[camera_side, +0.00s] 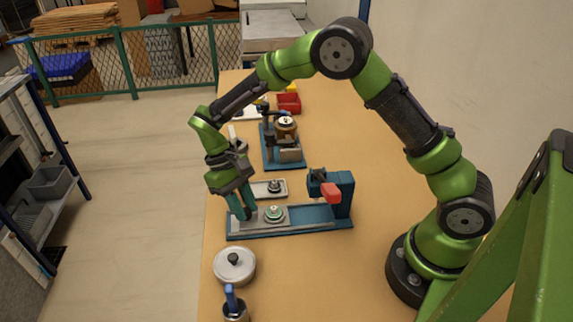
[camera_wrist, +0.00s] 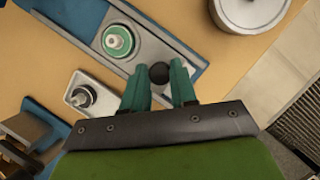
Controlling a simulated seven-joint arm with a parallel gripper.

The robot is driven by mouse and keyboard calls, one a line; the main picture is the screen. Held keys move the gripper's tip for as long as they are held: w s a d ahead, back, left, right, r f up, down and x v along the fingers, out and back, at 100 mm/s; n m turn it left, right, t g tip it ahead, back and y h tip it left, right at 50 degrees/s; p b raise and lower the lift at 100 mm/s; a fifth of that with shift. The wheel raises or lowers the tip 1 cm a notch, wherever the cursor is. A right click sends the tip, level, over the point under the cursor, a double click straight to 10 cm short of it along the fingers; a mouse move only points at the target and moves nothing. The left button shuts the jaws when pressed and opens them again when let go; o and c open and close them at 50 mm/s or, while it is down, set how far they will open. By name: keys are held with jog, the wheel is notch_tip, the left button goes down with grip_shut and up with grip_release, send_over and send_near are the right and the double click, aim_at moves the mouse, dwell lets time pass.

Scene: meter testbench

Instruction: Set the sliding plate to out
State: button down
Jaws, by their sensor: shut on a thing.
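The blue base (camera_side: 318,222) of the slide fixture lies across the bench, with a blue block (camera_side: 342,192) at its right end. The grey sliding plate (camera_side: 262,222) is toward the base's left end and carries a round green-and-white piece (camera_side: 274,212). In the wrist view the plate (camera_wrist: 160,45) has a dark round knob (camera_wrist: 159,71) near its end. My gripper (camera_side: 243,213), also in the wrist view (camera_wrist: 160,85), points down at the left end of the plate. Its green fingers are shut on the knob, one on each side.
A small grey tray (camera_side: 262,188) with a dark-topped piece lies just behind the base. A red clamp part (camera_side: 331,193) projects from the blue block. A lidded silver pot (camera_side: 234,265) and a blue-handled tool (camera_side: 231,300) stand in front. Another fixture (camera_side: 284,145) stands behind.

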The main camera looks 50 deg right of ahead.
jog(key=shift+w+a, duration=0.2)
jog(key=shift+w, duration=0.1)
jog(key=c, duration=0.9)
grip_release()
jog(key=shift+s, duration=0.1)
jog(key=v, duration=1.7)
jog(key=shift+s, duration=0.1)
